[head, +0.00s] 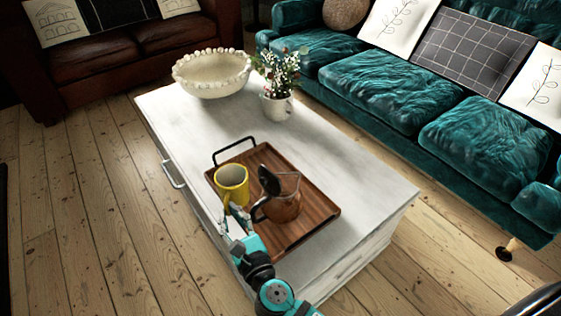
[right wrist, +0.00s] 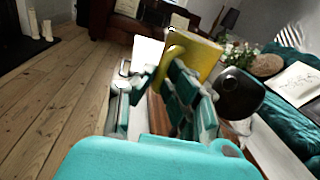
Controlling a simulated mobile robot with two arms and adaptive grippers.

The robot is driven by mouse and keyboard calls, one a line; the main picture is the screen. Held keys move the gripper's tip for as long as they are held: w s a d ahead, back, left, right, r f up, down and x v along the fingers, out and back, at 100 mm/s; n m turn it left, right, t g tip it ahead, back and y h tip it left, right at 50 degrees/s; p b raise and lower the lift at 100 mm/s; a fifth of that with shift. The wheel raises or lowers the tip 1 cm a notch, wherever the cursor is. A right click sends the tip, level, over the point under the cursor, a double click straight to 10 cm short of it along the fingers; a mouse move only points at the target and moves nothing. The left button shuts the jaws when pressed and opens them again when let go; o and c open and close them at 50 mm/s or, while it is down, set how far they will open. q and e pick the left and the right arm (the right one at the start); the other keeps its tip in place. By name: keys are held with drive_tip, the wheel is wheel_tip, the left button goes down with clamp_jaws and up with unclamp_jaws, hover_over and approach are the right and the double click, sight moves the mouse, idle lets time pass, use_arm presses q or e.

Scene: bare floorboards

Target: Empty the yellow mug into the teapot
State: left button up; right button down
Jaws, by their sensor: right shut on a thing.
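The yellow mug (head: 232,190) is about upright at the left part of the wooden tray, left of the teapot; I cannot tell whether it touches the tray. My right gripper (head: 238,220) is shut on the mug at its near side. In the right wrist view the fingers (right wrist: 183,98) meet at the handle of the mug (right wrist: 201,55). The brown teapot (head: 284,207) stands on the tray with its dark lid raised; a dark round part of the teapot (right wrist: 238,92) shows right of the fingers. The mug's contents cannot be made out. My left gripper is out of view.
The wooden tray (head: 318,208) with black handles lies on a white coffee table (head: 365,190). A beaded cream bowl (head: 212,80) and a potted plant (head: 278,105) stand farther back. A teal sofa (head: 385,90) is to the right. Floorboards at the left are clear.

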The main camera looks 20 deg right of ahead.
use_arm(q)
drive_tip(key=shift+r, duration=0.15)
use_arm(e)
drive_tip(key=shift+d+r, duration=0.1)
drive_tip(key=shift+r, duration=0.1)
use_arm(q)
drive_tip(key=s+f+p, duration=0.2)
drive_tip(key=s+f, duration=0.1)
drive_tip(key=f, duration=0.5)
use_arm(e)
wheel_tip(320, 180, up, 9)
drive_tip(key=m+b, duration=0.4)
drive_tip(key=m, duration=0.8)
hover_over(241, 194)
drive_tip(key=s+d, duration=0.3)
drive_tip(key=s, duration=0.1)
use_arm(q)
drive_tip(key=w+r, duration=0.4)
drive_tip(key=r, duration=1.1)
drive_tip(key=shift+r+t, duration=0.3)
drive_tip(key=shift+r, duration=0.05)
use_arm(e)
drive_tip(key=shift+d+r+m+t+h, duration=0.15)
drive_tip(key=shift+d+r+m+t, duration=0.15)
drive_tip(key=shift+r+m, duration=0.2)
drive_tip(key=shift+d+r+m+t+h, duration=0.2)
drive_tip(key=shift+r+m+t, duration=0.1)
drive_tip(key=shift+r+m, duration=0.15)
